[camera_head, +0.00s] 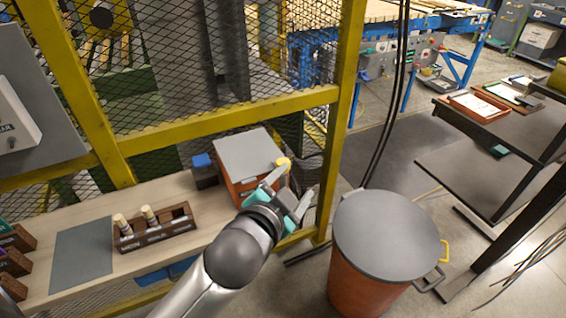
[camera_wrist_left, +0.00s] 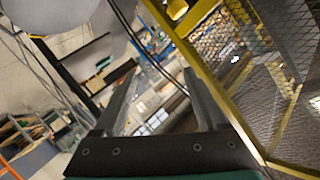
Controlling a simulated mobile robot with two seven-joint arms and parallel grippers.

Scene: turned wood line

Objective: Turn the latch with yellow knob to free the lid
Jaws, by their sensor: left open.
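The yellow knob (camera_head: 283,163) is at the right edge of an orange box with a flat grey lid (camera_head: 245,153), on the bench in the head view. The lid lies flat on the box. My left gripper (camera_head: 290,189) is open and empty, just in front of and to the right of the knob, with one finger close below it. I cannot tell whether that finger touches the knob. The latch arm is too small to make out. In the left wrist view the open fingers (camera_wrist_left: 159,85) have nothing between them. My right gripper is out of view.
A yellow mesh guard frame (camera_head: 225,112) stands behind the box, with a post close to its right. A lidded orange bin (camera_head: 385,235) stands right of my arm. A wooden rack (camera_head: 155,228) with bottles and a small blue-topped block (camera_head: 203,168) stand left of the box.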

